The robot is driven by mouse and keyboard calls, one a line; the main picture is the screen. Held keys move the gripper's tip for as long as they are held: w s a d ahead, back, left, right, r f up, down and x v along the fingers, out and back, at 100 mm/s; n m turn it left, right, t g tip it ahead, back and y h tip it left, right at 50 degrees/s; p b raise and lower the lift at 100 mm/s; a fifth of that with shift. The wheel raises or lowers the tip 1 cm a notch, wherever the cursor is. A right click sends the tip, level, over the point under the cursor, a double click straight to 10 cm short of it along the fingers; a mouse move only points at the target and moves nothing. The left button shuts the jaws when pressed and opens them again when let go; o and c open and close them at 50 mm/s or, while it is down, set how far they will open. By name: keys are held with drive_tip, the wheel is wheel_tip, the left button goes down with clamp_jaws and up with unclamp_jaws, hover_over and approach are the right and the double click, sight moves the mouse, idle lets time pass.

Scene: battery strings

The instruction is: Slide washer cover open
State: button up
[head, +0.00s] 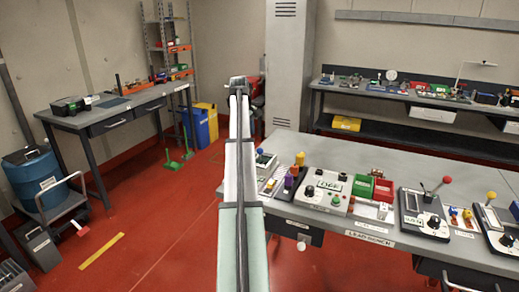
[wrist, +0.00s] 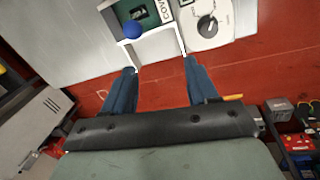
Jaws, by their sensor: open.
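In the wrist view, a white-framed unit with a green panel (wrist: 158,22) sits at the bench edge at the top of the picture. A round blue knob (wrist: 132,29) stands on its left side, and a label that is partly cut off reads something like "COVE". Which part is the washer cover I cannot tell for certain. My gripper (wrist: 159,66) is open, with its two blue fingers spread below the unit's near edge and nothing between them. The fingertips appear close to the white frame; contact cannot be made out. My gripper cannot be made out in the head view.
A panel with a black dial (wrist: 207,26) sits right of the unit in the wrist view. In the head view, the grey bench (head: 400,162) carries several devices, including green and red bins (head: 372,187) and a red-knobbed lever (head: 435,188).

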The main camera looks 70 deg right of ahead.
drive_tip(key=s+d+r, duration=0.2)
drive_tip(key=s+r, duration=0.1)
drive_tip(key=r, duration=0.2)
approach(263, 155)
drive_tip(key=a+f, duration=0.1)
drive_tip(key=f, duration=0.1)
drive_tip(key=a+f, duration=0.1)
drive_tip(key=f, duration=0.1)
drive_tip(key=shift+s+a, duration=0.2)
drive_tip(key=shift+a, duration=0.05)
clamp_jaws()
idle(0.4)
